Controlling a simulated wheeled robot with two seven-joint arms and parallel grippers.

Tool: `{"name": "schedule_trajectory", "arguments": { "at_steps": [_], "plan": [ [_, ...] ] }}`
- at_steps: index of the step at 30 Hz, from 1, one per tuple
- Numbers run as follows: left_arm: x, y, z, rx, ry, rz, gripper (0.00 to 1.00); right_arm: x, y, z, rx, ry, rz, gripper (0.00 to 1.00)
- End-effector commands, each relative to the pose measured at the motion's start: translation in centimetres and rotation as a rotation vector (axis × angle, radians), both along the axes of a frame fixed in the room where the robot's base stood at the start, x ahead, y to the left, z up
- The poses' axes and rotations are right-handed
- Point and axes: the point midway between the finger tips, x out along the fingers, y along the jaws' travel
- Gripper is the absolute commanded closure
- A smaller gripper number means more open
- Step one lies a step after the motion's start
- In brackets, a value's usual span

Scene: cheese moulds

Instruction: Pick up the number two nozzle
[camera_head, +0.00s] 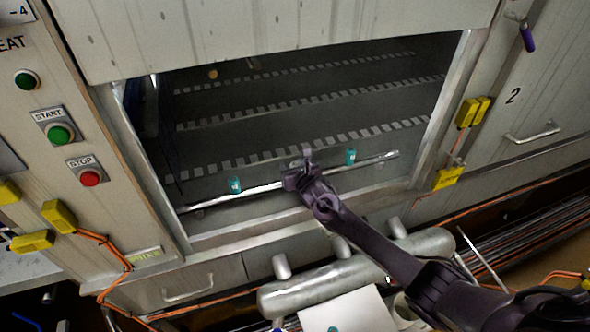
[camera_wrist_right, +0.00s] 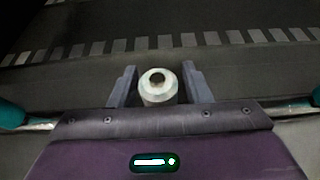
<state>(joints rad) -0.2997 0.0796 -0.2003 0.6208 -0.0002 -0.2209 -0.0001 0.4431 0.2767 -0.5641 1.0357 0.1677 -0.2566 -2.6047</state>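A pale nozzle (camera_wrist_right: 158,86) with a dark hole in its top stands between the two fingers of my right gripper (camera_wrist_right: 160,88) in the right wrist view. The fingers are spread on either side of it, with narrow gaps showing. In the head view my right gripper (camera_head: 303,172) is at the middle of a metal rail (camera_head: 240,194) inside the machine opening, hiding that nozzle. Teal nozzles stand on the rail to its left (camera_head: 234,185) and right (camera_head: 350,156). I see no number on any nozzle. My left gripper is not in view.
The opening has a metal frame (camera_head: 427,140) on its sides and a raised panel (camera_head: 280,30) above. Slotted dark rows (camera_head: 290,119) lie behind the rail. A thick pipe (camera_head: 345,272) runs below the opening. Start (camera_head: 60,134) and stop (camera_head: 91,179) buttons are at left.

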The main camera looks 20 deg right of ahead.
Motion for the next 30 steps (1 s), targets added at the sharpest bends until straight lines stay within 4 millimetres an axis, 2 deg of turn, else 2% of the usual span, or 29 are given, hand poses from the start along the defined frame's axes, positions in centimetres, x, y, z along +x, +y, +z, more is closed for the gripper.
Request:
{"name": "schedule_trajectory", "arguments": {
  "at_steps": [1,9,17,22,26,30],
  "plan": [
    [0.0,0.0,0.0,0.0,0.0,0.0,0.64,0.0,0.0,0.0,0.0,0.0,0.0,0.63],
    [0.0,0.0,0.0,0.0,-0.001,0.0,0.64,0.0,0.0,0.0,0.0,0.0,0.0,0.96],
    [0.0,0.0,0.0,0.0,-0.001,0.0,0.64,0.0,0.0,0.1,0.0,-0.001,0.0,0.96],
    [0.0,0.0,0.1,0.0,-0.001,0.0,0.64,0.1,-0.1,1.4,-0.001,-0.004,0.0,0.97],
    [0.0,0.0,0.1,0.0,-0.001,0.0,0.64,0.0,0.0,3.5,-0.001,-0.006,0.003,0.97],
    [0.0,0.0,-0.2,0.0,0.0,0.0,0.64,0.1,-0.1,7.3,-0.003,-0.008,0.002,0.97]
  ]
}}
